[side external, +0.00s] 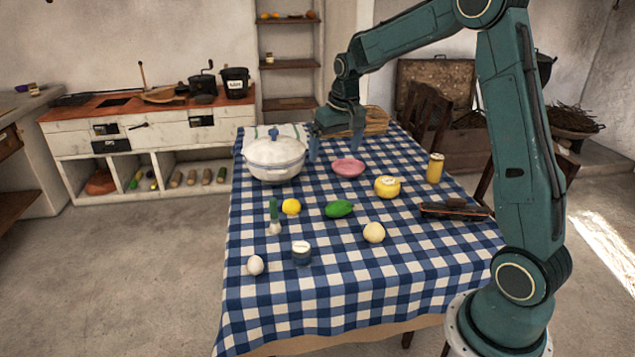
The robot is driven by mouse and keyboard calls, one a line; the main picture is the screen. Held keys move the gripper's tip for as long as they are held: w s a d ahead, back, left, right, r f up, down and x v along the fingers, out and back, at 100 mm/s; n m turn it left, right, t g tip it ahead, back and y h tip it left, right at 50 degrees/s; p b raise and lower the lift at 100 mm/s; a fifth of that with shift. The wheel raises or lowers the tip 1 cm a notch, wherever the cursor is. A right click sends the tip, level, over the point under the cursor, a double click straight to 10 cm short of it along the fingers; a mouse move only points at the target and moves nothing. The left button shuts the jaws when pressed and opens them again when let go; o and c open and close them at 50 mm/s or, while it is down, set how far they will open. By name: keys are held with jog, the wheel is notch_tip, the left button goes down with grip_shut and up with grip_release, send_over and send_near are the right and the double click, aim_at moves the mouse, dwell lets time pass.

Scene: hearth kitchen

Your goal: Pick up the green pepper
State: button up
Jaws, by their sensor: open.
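The green pepper (339,209) lies on the blue-and-white checked tablecloth near the middle of the table. A yellow lemon (291,206) is to its left and a pale round item (374,232) is to its lower right. My gripper (334,152) is open and points down above the far part of the table.
A white pot (274,158) and a pink bowl (348,168) stand farther back. A yellow cheese-like round (387,187), a yellow jar (435,168) and a dark object (454,211) are to the right. The front cloth is clear.

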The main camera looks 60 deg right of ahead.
jog(key=m+g, duration=0.1)
jog(key=m, duration=0.1)
send_over(339, 202)
jog(key=s, duration=0.1)
notch_tip(339, 202, down, 12)
jog(key=shift+a, duration=0.45)
jog(key=shift+f, duration=0.1)
jog(key=shift+w+d+f, duration=0.1)
jog(key=shift+w+f, duration=0.05)
jog(key=shift+f, duration=1.25)
jog(key=shift+w+d+f, duration=0.1)
jog(key=shift+f, duration=1.3)
jog(key=shift+w+d+f, duration=0.1)
jog(key=shift+w+f, duration=0.05)
jog(key=shift+f, duration=1.25)
jog(key=shift+w+d+f, duration=0.1)
jog(key=shift+f, duration=1.2)
jog(key=shift+w+d+f, duration=0.1)
jog(key=shift+f, duration=1.15)
jog(key=shift+c, duration=0.4)
jog(key=c, duration=1)
